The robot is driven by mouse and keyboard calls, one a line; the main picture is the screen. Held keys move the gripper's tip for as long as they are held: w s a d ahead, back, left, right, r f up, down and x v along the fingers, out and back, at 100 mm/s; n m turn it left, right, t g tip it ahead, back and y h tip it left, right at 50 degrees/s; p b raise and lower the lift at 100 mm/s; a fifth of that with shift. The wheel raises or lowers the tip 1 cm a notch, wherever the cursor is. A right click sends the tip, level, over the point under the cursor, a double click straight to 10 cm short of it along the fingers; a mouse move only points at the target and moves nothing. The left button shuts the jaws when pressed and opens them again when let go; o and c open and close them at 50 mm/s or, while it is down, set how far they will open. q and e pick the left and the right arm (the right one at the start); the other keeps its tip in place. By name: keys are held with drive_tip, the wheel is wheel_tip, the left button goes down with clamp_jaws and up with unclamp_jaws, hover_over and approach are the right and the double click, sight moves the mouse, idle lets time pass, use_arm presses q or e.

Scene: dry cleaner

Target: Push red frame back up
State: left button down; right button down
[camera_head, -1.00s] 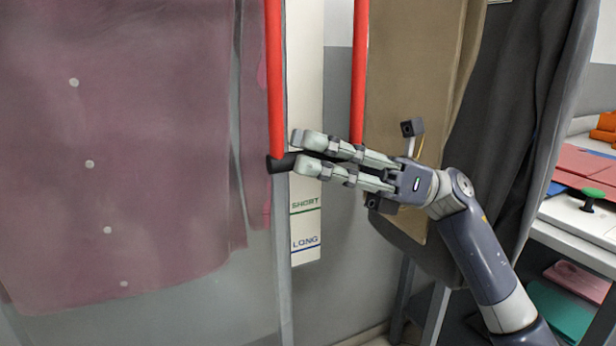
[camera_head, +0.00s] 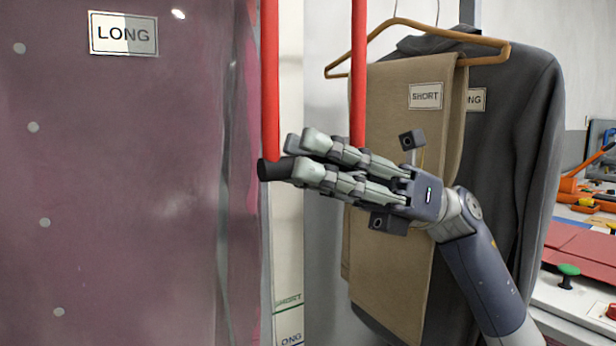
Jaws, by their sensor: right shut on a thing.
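The red frame (camera_head: 270,90) shows as two upright red bars joined at the bottom by a black grip bar (camera_head: 274,169). My right gripper (camera_head: 305,158) comes in from the right and is shut on the black grip bar, one finger above and one below it. The left end of the bar sticks out past the fingertips. The top of the frame is outside the view. My left gripper is not in view.
A maroon garment (camera_head: 120,190) labelled LONG hangs at left. Tan trousers (camera_head: 400,250) labelled SHORT and a dark jacket (camera_head: 515,150) hang close behind my right gripper. A white SHORT/LONG strip (camera_head: 288,260) stands behind the frame. A cluttered counter (camera_head: 575,295) is at right.

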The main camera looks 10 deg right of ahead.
drive_tip(key=shift+r, duration=0.45)
drive_tip(key=c, duration=1.5)
unclamp_jaws()
drive_tip(key=shift+d+f, duration=0.1)
drive_tip(key=v, duration=0.7)
drive_tip(key=shift+w+d+f, duration=0.1)
drive_tip(key=shift+d, duration=0.1)
